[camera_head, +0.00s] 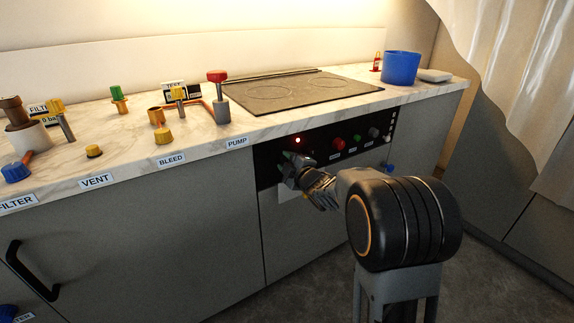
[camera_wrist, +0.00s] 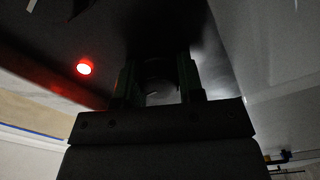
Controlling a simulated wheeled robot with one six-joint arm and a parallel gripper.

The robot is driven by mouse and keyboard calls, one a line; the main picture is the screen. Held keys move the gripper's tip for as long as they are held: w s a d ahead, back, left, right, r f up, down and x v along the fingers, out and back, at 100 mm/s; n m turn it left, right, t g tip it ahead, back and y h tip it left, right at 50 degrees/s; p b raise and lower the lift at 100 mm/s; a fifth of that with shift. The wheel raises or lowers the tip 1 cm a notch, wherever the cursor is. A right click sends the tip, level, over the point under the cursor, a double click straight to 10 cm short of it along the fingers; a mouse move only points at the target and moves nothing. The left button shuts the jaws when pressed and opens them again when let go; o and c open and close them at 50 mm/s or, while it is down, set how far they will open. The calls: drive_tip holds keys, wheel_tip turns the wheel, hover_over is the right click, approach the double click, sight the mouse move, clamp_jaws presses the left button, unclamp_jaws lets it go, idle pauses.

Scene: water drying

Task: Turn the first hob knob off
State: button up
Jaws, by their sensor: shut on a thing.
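The black hob control panel (camera_head: 320,145) is set in the cabinet front below the hob. A red knob (camera_head: 338,143), a green knob (camera_head: 357,139) and a grey knob (camera_head: 374,132) stand on it, and a small red light (camera_head: 298,140) glows at its left. My gripper (camera_head: 287,160) is at the panel's left end, below the light. In the wrist view its jaws (camera_wrist: 160,85) are shut around a dark round knob (camera_wrist: 159,72), mostly hidden between the fingers. The red light shows to its left (camera_wrist: 85,67). The knob's pointer cannot be made out.
The flat black hob (camera_head: 290,92) lies in the marble counter above. A blue pot (camera_head: 401,67) stands to its right. Valves with coloured knobs, such as a red-topped one (camera_head: 217,77), stand left. Floor is free in front of the cabinets.

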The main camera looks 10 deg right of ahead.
idle(0.3)
drive_tip(key=o, duration=0.9)
drive_tip(key=shift+s, duration=0.1)
drive_tip(key=p+v, duration=0.2)
drive_tip(key=v, duration=1.1)
drive_tip(key=shift+s+d+r, duration=0.1)
drive_tip(key=shift+s, duration=0.15)
drive_tip(key=shift+r, duration=0.1)
wheel_tip(320, 180, up, 9)
drive_tip(key=d+m+g+h+p, duration=0.2)
drive_tip(key=m+h+p, duration=0.35)
drive_tip(key=p, duration=0.55)
drive_tip(key=s+a+r+m+g+p, duration=0.2)
drive_tip(key=s+r+m+g+p, duration=0.1)
drive_tip(key=s+p, duration=0.3)
drive_tip(key=s+a+r+m+g+p, duration=0.2)
drive_tip(key=s+r+m+g+p, duration=0.2)
drive_tip(key=s+r+p, duration=0.1)
drive_tip(key=s+a+r+m+g+p, duration=0.2)
drive_tip(key=s+r+m+g+p, duration=0.2)
drive_tip(key=s+r+p, duration=0.2)
drive_tip(key=shift+s+a+r+g+p, duration=0.1)
drive_tip(key=shift+s+a+g+p, duration=0.05)
drive_tip(key=shift+s, duration=0.25)
drive_tip(key=shift+s+a+g+p, duration=0.1)
drive_tip(key=shift+s+g+p, duration=0.05)
drive_tip(key=shift+s, duration=0.2)
